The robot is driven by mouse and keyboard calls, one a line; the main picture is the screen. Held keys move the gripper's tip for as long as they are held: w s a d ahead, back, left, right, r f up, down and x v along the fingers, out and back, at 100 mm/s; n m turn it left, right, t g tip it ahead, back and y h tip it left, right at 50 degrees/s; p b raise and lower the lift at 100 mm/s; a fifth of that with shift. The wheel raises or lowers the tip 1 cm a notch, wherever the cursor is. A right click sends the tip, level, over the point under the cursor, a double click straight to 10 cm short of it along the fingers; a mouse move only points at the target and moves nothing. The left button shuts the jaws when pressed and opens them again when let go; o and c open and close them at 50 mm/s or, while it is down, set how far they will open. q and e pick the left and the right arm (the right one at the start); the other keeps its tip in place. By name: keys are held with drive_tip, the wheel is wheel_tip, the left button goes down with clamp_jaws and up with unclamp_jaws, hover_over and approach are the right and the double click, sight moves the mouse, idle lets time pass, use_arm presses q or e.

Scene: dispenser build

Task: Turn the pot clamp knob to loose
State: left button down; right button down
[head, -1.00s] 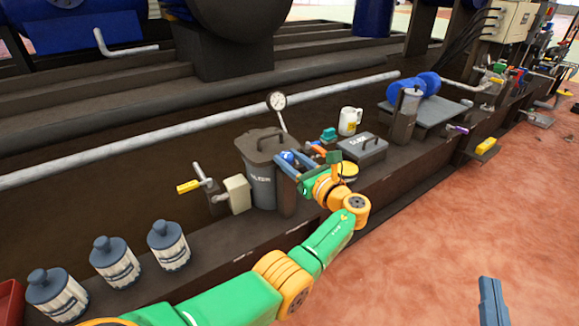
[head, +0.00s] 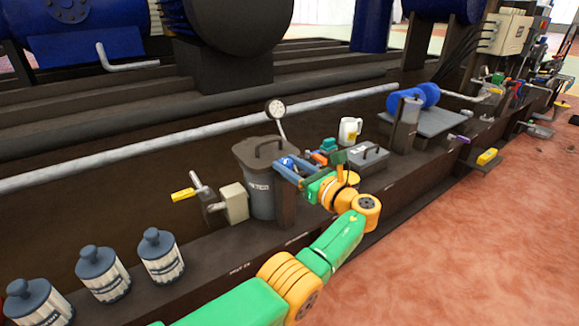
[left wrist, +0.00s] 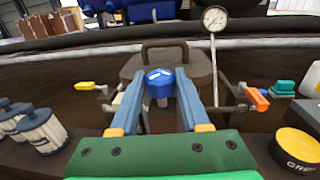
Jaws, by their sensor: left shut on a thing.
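The clamp knob (left wrist: 160,82) is blue with white marks on top. It stands in front of the dark grey lidded pot (head: 258,185), which also shows behind it in the left wrist view (left wrist: 165,52). My left gripper (head: 284,167) reaches in at the pot's right side, and its blue fingers (left wrist: 158,88) stand on both sides of the knob, shut on it. In the head view the fingers partly hide the knob. A brown post (head: 286,207) stands below the fingers. My right gripper is not in view.
A beige box (head: 235,203) and a yellow-handled lever (head: 183,194) are left of the pot. A dial gauge (head: 275,108) rises behind it. A grey toolbox (head: 368,160) and a white mug (head: 350,130) are to the right. Several bottles (head: 160,256) line the ledge's left end.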

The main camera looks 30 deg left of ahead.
use_arm(q)
drive_tip(key=c, duration=0.7)
unclamp_jaws()
drive_tip(key=shift+o, duration=0.2)
drive_tip(key=shift+o, duration=0.2)
drive_tip(key=p+v, duration=0.1)
drive_tip(key=v, duration=0.6)
drive_tip(key=shift+p, duration=0.3)
